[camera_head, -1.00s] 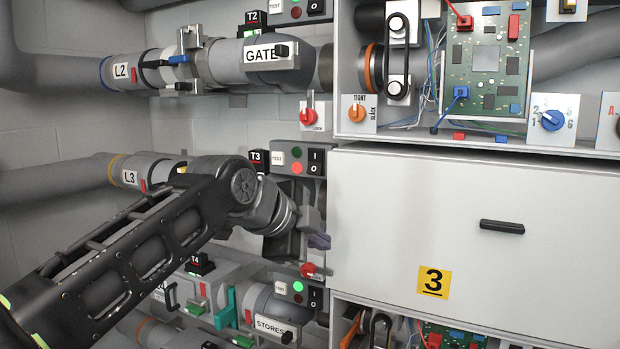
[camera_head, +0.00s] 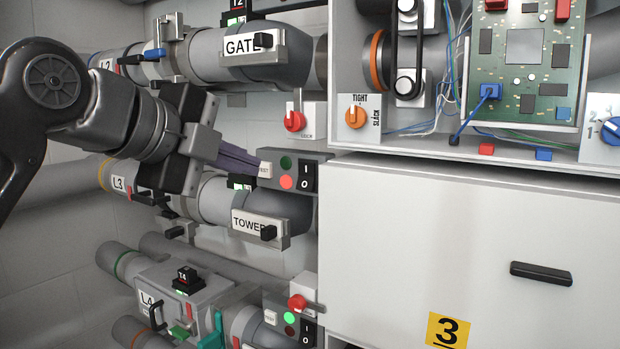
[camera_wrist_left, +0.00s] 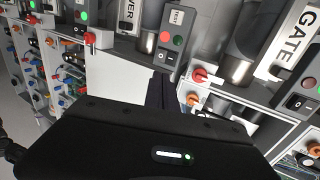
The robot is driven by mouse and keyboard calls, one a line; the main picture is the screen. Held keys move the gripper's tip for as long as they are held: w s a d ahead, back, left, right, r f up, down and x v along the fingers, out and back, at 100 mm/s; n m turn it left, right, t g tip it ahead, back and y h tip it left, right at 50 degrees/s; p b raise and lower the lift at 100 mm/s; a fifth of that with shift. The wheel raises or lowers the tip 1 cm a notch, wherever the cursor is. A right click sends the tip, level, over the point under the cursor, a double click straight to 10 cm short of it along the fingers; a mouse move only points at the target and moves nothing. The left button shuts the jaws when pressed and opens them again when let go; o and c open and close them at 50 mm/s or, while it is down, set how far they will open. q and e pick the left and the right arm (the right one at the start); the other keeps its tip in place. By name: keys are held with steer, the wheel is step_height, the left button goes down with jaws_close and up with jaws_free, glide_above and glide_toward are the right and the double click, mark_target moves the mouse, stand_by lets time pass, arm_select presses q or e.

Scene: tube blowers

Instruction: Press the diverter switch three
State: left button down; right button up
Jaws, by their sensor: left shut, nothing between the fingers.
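The row three control panel (camera_head: 295,172) is a grey box with a white TEST button, a dark green lamp, a lit red lamp and a black I/O rocker (camera_head: 306,178). It also shows in the left wrist view (camera_wrist_left: 175,40). No label reading "diverter" is legible. Beside the panel is a small black box with a green display (camera_head: 240,182), partly hidden by my fingers. My left gripper (camera_head: 252,164) is shut and empty, its dark purple fingers pointing right at the TEST button's left side; I cannot tell whether they touch. My right gripper is out of view.
The TOWER pipe (camera_head: 215,197) runs below my fingers and the GATE pipe (camera_head: 210,55) above. A red LOCK knob (camera_head: 294,121) sits just above the panel. The closed white cabinet door marked 3 (camera_head: 440,240) stands to the right, its edge close to the panel.

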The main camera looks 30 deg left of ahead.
arm_select(q)
steer(key=p, duration=0.2)
glide_toward(307, 187)
steer(key=x, duration=0.7)
steer(key=shift+r, duration=0.1)
stand_by(0.4)
steer(key=b, duration=0.2)
steer(key=f+t+b, duration=0.1)
steer(key=b, duration=0.1)
steer(key=shift+w+f, duration=0.2)
steer(key=shift+f, duration=0.1)
steer(key=shift+r, duration=0.55)
steer(key=shift+f, duration=0.1)
